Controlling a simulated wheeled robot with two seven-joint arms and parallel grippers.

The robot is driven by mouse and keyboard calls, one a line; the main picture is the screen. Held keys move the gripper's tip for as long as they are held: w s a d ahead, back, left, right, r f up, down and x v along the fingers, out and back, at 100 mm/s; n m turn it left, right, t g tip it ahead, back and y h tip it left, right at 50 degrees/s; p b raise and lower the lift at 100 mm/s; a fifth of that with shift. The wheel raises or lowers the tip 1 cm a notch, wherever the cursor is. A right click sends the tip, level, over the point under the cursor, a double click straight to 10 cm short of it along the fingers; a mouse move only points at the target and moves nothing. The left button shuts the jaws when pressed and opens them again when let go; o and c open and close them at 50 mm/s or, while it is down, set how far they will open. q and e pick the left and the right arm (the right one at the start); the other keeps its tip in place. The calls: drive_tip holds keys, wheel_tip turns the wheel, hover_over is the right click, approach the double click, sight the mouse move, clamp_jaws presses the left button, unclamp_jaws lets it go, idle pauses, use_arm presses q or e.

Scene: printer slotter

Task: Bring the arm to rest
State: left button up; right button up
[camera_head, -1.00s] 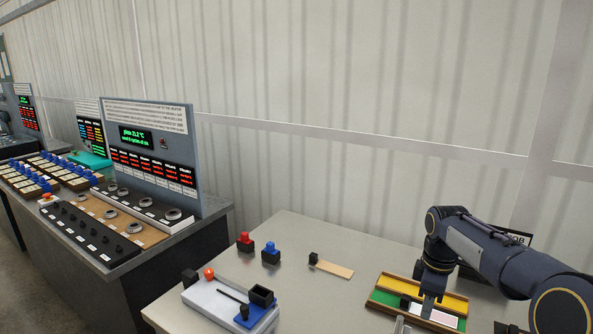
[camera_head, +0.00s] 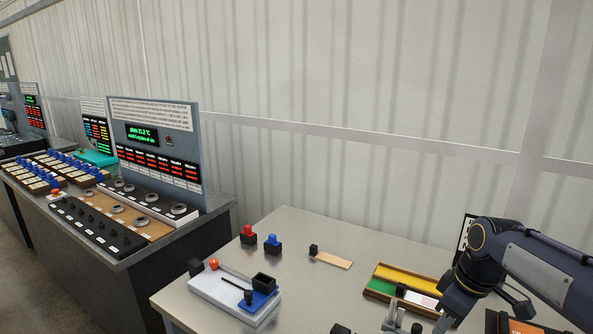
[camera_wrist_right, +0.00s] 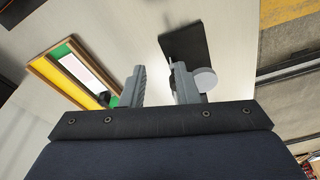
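The tray also shows left of the fingers in the wrist view (camera_wrist_right: 43,70). My left gripper is not in view.
A white fixture (camera_head: 225,302) with a blue part stands on the table's left. Red (camera_head: 248,235) and blue (camera_head: 272,244) black-based blocks and a wooden strip (camera_head: 333,260) lie behind. A black plate (camera_wrist_right: 186,45) is beyond the fingers.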

drive_tip(key=s+a+f+m+t+y, duration=0.1)
drive_tip(key=s+a+m, duration=0.3)
drive_tip(key=s, duration=0.7)
drive_tip(key=s+a+f+m+t+y, duration=0.1)
drive_tip(key=s+a+f+m+t, duration=0.1)
drive_tip(key=s, duration=0.9)
drive_tip(key=a+m+t, duration=0.1)
drive_tip(key=a+m, duration=0.1)
drive_tip(key=m, duration=0.1)
drive_tip(key=shift+a+f+m, duration=0.15)
drive_tip(key=shift+f+m, duration=0.15)
drive_tip(key=shift+s, duration=0.1)
